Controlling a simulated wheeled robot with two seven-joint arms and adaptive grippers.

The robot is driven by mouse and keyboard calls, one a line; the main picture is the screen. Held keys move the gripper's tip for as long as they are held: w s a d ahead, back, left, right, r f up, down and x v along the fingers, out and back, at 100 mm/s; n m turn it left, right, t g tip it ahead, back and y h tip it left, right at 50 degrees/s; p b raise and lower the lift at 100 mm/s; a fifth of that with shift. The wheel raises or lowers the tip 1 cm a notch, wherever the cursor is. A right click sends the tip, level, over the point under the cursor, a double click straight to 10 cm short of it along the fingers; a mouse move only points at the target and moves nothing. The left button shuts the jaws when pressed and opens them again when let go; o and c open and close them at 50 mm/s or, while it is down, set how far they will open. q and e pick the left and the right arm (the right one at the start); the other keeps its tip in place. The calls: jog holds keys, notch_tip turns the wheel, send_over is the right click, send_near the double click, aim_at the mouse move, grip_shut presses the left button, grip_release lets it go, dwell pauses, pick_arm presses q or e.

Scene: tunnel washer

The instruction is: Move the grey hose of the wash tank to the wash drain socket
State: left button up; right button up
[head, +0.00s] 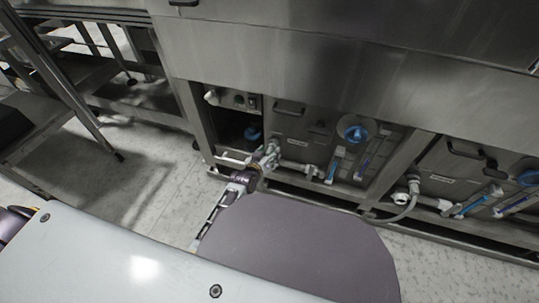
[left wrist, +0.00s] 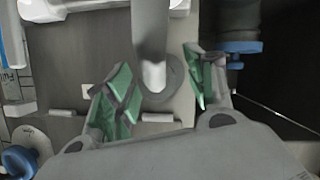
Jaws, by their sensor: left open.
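My left gripper (head: 264,161) is in front of the tank panel (head: 300,123) in the middle of the head view. In the left wrist view, its green-padded fingers (left wrist: 155,96) are open, one on each side of a grey hose-like tube (left wrist: 150,35). The tube's pale end shows between the fingers, in front of a round grey fitting; whether it is seated there I cannot tell. The fingers look apart from it. Another grey hose (head: 407,208) curves down from a fitting on the tank at the right. Panel labels are too small to read. My right gripper is not in view.
A blue round cap (head: 356,133) and blue-and-white gauges (head: 338,164) are on the panel. A blue handwheel (left wrist: 243,47) is close to the right finger. A steel frame rail runs below. Floor at left (head: 125,175) is clear.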

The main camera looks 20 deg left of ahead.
pick_arm(q)
jog(key=shift+w, duration=0.25)
grip_shut()
dwell(0.6)
jog(key=shift+f, duration=0.1)
jog(key=shift+s+p, duration=0.65)
jog(key=shift+s, duration=0.15)
dwell(0.4)
jog(key=shift+s+p, duration=1.2)
jog(key=shift+s, duration=0.5)
dwell(0.5)
